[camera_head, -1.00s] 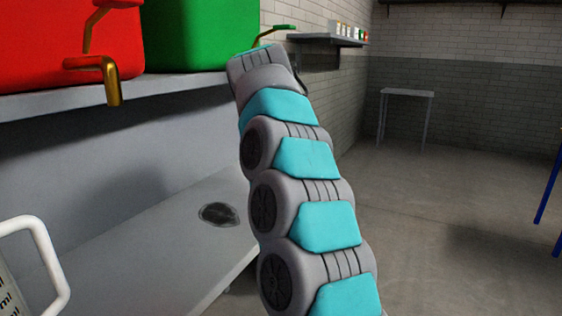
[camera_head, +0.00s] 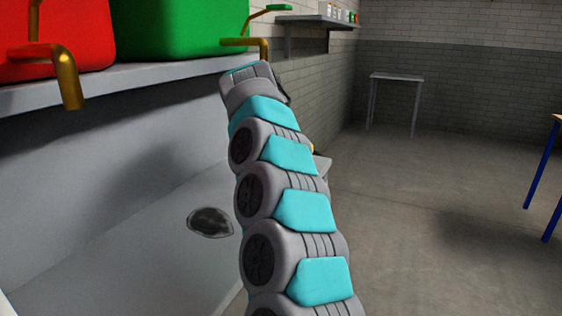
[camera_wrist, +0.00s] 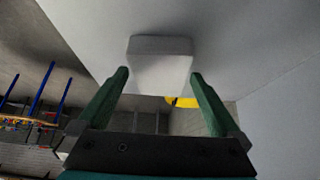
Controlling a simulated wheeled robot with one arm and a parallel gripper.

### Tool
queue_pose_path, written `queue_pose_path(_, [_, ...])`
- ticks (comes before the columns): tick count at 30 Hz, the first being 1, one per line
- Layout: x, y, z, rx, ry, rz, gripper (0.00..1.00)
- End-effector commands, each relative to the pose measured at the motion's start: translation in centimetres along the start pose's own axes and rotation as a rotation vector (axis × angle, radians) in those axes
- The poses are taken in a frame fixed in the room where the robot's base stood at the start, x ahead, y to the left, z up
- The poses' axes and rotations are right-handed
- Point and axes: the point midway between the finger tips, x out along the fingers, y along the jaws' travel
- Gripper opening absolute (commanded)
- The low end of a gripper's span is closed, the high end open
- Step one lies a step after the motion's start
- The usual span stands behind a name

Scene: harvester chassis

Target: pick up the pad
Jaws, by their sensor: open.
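A pale, block-shaped thing (camera_wrist: 160,60) shows in the wrist view against a light surface, and it may be the pad. My gripper (camera_wrist: 160,75) has its two green fingers spread, one towards each side of the block. The block appears beyond the fingertips, and I cannot tell whether they touch it. In the head view my arm hides the gripper and this block.
Red (camera_head: 60,45) and green (camera_head: 180,30) containers with brass taps stand on the upper shelf (camera_head: 130,88). A small table (camera_head: 396,78) stands far back. Open floor (camera_head: 430,220) lies to the right. A yellow thing (camera_wrist: 182,102) shows behind the fingers.

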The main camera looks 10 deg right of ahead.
Motion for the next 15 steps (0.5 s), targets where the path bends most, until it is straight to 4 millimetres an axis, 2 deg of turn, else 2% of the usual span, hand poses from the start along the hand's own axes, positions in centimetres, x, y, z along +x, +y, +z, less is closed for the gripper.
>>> queue_pose_path(3, [0.69, -0.17, 0.04, -0.003, 0.002, -0.003, 1.00])
queue_pose_path(8, [0.72, -0.13, 0.02, -0.002, 0.002, -0.003, 1.00])
queue_pose_path(15, [0.71, -0.10, 0.02, -0.002, 0.002, -0.003, 0.74])
